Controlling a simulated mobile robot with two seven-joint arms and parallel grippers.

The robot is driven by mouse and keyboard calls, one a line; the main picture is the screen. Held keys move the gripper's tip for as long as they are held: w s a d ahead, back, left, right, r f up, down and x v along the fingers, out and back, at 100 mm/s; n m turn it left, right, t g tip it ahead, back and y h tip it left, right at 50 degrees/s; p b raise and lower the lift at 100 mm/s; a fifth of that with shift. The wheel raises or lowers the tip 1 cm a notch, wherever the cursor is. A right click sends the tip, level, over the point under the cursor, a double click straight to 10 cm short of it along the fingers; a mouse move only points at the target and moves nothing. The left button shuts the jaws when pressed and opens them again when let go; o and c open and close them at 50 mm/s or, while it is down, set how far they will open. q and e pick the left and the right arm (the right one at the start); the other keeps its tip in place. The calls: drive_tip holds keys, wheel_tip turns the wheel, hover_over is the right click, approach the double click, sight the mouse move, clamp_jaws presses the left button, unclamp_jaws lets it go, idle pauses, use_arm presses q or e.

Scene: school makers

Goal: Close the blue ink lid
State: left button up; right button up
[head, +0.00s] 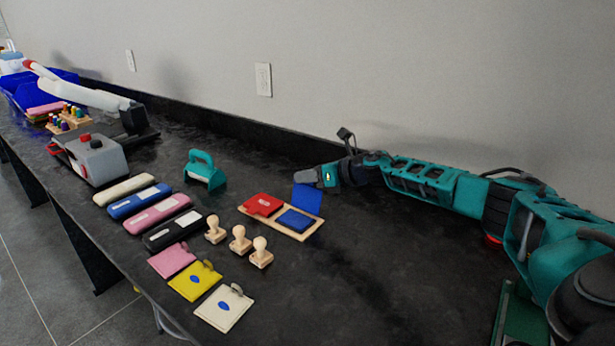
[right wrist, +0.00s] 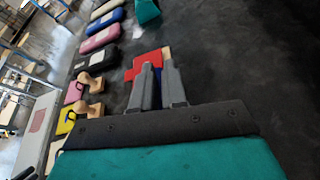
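The blue ink pad (head: 296,220) lies on a light wooden tray (head: 276,234), and its blue lid (head: 307,201) stands up at the pad's back edge. My right gripper (head: 305,177) is at the upper back of the lid; contact cannot be told. In the right wrist view its two grey fingers (right wrist: 158,75) are a narrow gap apart, with a little blue between them and most of the blue pad hidden. A red ink pad (head: 262,205) sits on the tray's left part; it also shows in the right wrist view (right wrist: 145,61). My left gripper is out of view.
Several wooden-handled stamps (head: 240,240) stand left of the tray, with pink, yellow and white (head: 222,308) pieces nearer the front edge. A teal stamp-like object (head: 204,171) stands behind. The black tabletop right of the tray is clear. A wall runs along the back.

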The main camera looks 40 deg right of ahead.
clamp_jaws()
idle(1.0)
